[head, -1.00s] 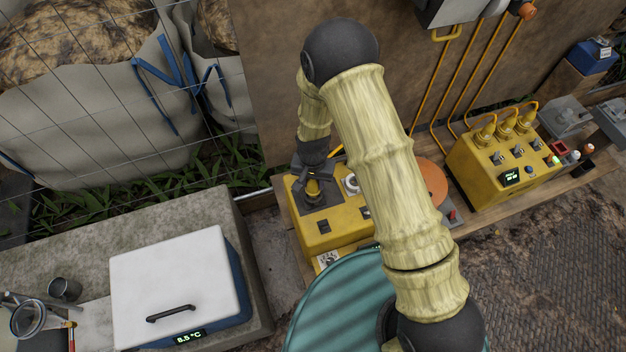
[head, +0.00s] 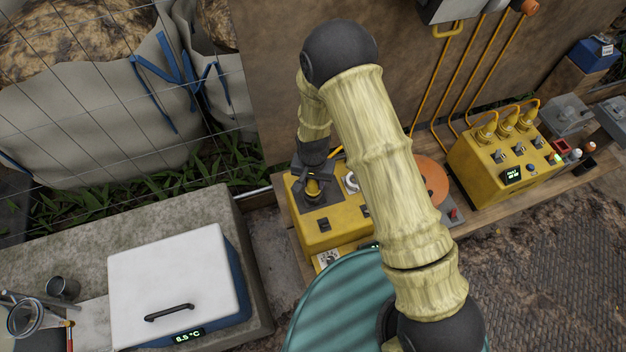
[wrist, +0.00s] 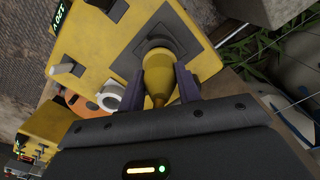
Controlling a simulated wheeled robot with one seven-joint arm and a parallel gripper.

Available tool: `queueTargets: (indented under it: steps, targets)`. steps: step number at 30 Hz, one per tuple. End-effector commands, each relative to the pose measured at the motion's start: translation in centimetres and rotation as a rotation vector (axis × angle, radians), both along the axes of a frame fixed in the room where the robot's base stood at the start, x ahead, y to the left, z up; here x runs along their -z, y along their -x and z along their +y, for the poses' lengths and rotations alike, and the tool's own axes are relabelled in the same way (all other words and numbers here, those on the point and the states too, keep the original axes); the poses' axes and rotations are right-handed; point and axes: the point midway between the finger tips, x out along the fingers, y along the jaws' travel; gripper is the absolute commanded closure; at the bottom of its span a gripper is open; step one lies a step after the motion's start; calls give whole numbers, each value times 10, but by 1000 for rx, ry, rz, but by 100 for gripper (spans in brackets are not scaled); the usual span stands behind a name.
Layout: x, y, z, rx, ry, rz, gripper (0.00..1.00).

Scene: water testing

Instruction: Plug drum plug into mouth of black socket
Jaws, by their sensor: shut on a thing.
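The yellow drum plug (wrist: 158,72) is between the two fingers of my gripper (wrist: 160,85) in the wrist view, which is shut on it. The plug's far end meets the dark square plate of the black socket (wrist: 182,22) on top of a yellow box (wrist: 110,50). I cannot tell how deep it sits, since the plug hides the mouth. In the head view my gripper (head: 314,178) points down over the socket plate (head: 318,198) on the yellow box (head: 338,228). The plug shows there as a small yellow patch (head: 313,188).
A white ring-shaped fitting (wrist: 107,97) is on the yellow box beside the plug. A second yellow box (head: 505,160) with several cabled plugs stands to the right. An orange disc (head: 432,182) lies between them. A white-lidded cooler (head: 180,275) is at lower left.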

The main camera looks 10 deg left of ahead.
Motion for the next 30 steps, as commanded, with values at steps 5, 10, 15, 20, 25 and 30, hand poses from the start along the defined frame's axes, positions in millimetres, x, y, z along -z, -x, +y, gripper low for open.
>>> queueTargets:
  steps: [5, 10, 15, 20, 25, 30]
  targets:
    - [4, 0, 0, 0, 0, 0, 100]
    - [8, 0, 0, 0, 0, 0, 100]
    - [11, 0, 0, 0, 0, 0, 100]
    - [14, 0, 0, 0, 0, 0, 100]
    - [14, 0, 0, 0, 0, 0, 100]
    - [8, 0, 0, 0, 0, 0, 100]
